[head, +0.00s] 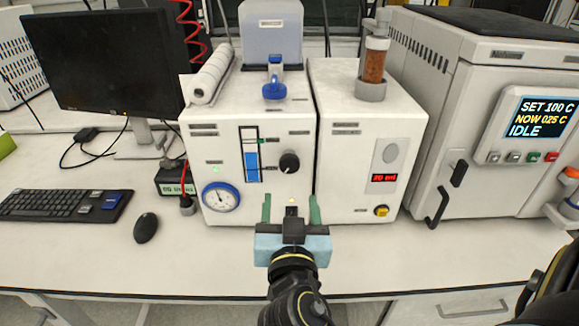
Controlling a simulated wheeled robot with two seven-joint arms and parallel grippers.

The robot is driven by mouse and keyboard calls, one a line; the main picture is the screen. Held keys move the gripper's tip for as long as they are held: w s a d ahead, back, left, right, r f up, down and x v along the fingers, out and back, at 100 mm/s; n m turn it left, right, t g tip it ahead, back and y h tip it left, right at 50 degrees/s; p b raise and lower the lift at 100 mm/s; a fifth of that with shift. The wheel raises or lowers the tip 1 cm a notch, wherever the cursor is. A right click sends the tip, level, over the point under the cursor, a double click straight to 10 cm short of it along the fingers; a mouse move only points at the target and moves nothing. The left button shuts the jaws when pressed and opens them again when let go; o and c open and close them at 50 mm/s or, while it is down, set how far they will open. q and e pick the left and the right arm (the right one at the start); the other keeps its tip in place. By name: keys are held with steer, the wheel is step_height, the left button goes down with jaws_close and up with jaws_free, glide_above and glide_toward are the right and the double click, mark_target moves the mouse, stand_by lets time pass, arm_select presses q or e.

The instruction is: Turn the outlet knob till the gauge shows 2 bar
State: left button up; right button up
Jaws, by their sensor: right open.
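The black outlet knob (289,162) sits on the front of the left white unit (222,150), right of a blue level strip. The round gauge (221,197) with a blue rim is lower left on the same front. Its needle is too small to read against the scale. My right gripper (290,203) is open and empty. In the picture, its two green fingers point up, with their tips below the knob and apart from it. The knob is fully visible between and above them. My left gripper is not in view.
The neighbouring white unit (347,145) has a red display and a yellow button (381,211). A large oven-like box (480,130) with a dark handle stands at right. A monitor (103,62), keyboard (66,205) and mouse (146,228) are at left. The bench front is mostly clear.

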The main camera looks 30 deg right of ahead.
mark_target(290, 167)
steer(key=p+x, duration=0.2)
steer(key=x, duration=0.8)
steer(key=shift+w+d, duration=0.25)
steer(key=shift+w, duration=0.05)
steer(key=c, duration=1)
steer(key=shift+o, duration=0.2)
steer(key=shift+n+p, duration=0.3)
steer(key=shift+n, duration=1.1)
steer(key=o, duration=1)
steer(key=shift+c, duration=0.2)
